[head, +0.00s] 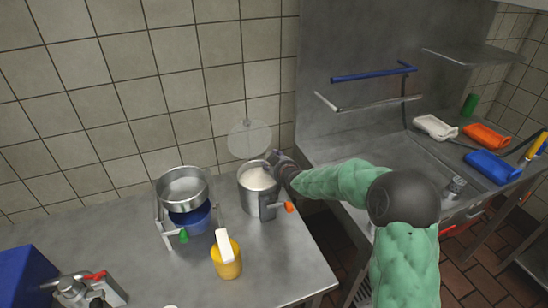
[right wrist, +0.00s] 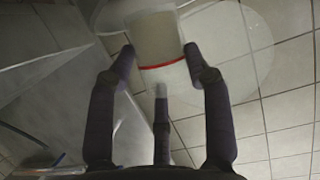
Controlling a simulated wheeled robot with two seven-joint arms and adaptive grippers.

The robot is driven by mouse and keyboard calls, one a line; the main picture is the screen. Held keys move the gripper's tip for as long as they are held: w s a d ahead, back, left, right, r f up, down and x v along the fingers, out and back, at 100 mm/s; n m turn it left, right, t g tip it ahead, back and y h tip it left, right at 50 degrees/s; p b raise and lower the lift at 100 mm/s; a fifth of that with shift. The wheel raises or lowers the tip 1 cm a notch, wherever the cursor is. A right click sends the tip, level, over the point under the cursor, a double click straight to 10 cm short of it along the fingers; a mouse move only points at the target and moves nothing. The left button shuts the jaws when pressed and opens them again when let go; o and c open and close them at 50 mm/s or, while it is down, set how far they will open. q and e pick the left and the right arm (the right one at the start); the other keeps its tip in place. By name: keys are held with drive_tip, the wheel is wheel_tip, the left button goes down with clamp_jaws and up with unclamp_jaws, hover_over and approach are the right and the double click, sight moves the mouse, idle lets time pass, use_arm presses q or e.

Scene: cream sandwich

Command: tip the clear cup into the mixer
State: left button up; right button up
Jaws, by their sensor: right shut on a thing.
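The mixer appears to be the steel pot (head: 243,198) with a grey side handle, an orange knob and a raised clear round lid (head: 250,140). White material shows at its mouth. My right gripper (head: 272,160) is at the pot's upper right rim. In the right wrist view, my right gripper (right wrist: 161,65) is shut on the clear cup (right wrist: 158,38), which has a red band and pale contents. The cup is hard to make out in the head view, so its exact tilt over the pot cannot be told. My left gripper is not in view.
A steel bowl on a stand (head: 182,186) and a yellow container (head: 227,262) stand left of the pot. A blue box (head: 25,275) is at the far left. Tiled wall is close behind. White, orange and blue trays (head: 490,166) lie on the right counter.

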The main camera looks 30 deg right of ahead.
drive_tip(key=shift+a+n+h+p, duration=0.25)
drive_tip(key=shift+n+p, duration=0.25)
drive_tip(key=shift+p, duration=1.25)
drive_tip(key=shift+a+f+n+h+p, duration=0.1)
drive_tip(key=shift+n+h+p, duration=0.4)
drive_tip(key=shift+p, duration=0.55)
drive_tip(key=shift+a+f+n+h+p, duration=0.15)
drive_tip(key=shift+n+h+p, duration=0.1)
drive_tip(key=shift+n+p, duration=0.4)
drive_tip(key=shift+w+a+f+n+h+p, duration=0.2)
drive_tip(key=shift+a+n+h+p, duration=0.15)
drive_tip(key=shift+n+h+p, duration=0.4)
clamp_jaws()
drive_tip(key=shift+a+r+n+h, duration=0.15)
drive_tip(key=shift+n+h, duration=0.3)
drive_tip(key=shift+n, duration=0.45)
drive_tip(key=shift+w+a+r+n+t+h+b, duration=0.15)
drive_tip(key=shift+a+n+t+h+b, duration=0.4)
drive_tip(key=shift+n, duration=1.1)
drive_tip(key=shift+a+r+n+t+h+b, duration=0.1)
drive_tip(key=shift+a+n+t+h+b, duration=0.4)
drive_tip(key=shift+n, duration=1.2)
drive_tip(key=shift+w+a+r+n+t+h+b, duration=0.1)
drive_tip(key=shift+a+r+n+t+h+b, duration=0.4)
drive_tip(key=shift+n, duration=1.15)
drive_tip(key=shift+d+f, duration=0.3)
drive_tip(key=shift+f, duration=0.05)
